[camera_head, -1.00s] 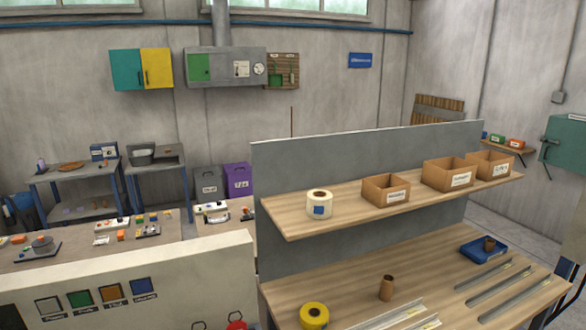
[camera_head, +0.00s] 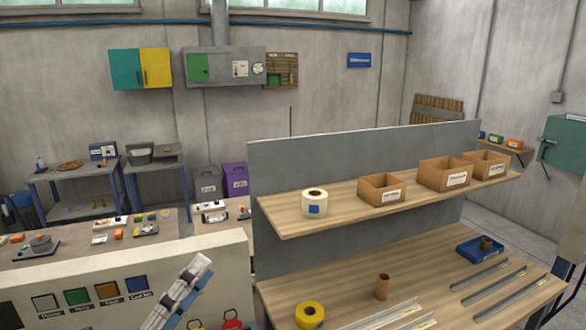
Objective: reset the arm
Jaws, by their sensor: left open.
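My left gripper (camera_head: 198,270), grey with dark bands and a blue part, shows at the bottom left of centre. It slants up to the right in front of the pale panel and left of the workbench. It is open, with nothing visible held, and is clear of the bench objects. The rest of that arm is below the picture edge. My right gripper is out of view.
The wooden workbench (camera_head: 350,287) carries a yellow tape roll (camera_head: 309,315), a brown tube (camera_head: 382,287), metal strips (camera_head: 480,275) and a blue tray (camera_head: 468,252). Its shelf (camera_head: 340,210) holds a white roll (camera_head: 315,204) and cardboard boxes (camera_head: 443,173). The pale panel (camera_head: 215,255) stands left.

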